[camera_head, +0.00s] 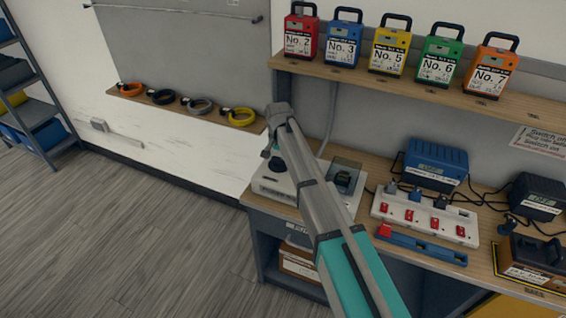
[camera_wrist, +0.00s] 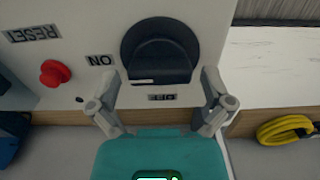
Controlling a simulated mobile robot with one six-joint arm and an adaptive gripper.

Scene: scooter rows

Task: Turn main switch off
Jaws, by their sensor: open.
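The main switch is a black rotary knob (camera_wrist: 160,48) on a pale panel (camera_wrist: 90,25), seen upside down in the wrist view. An ON label (camera_wrist: 101,60) is left of it and an OFF label (camera_wrist: 162,98) is below it. A short white line shows on the knob's lower edge; I cannot tell for sure which label it marks. My gripper (camera_wrist: 160,74) is open, with a finger on either side of the knob's lower part; contact is unclear. In the head view, my gripper (camera_head: 270,150) is over the white switch box (camera_head: 269,192), partly hiding it.
A red button (camera_wrist: 55,72) with a RESET label (camera_wrist: 31,34) is left of the knob. A power strip (camera_head: 425,218) and chargers stand right on the bench. A shelf (camera_head: 380,82) with numbered packs is above. Floor (camera_head: 120,220) is clear left.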

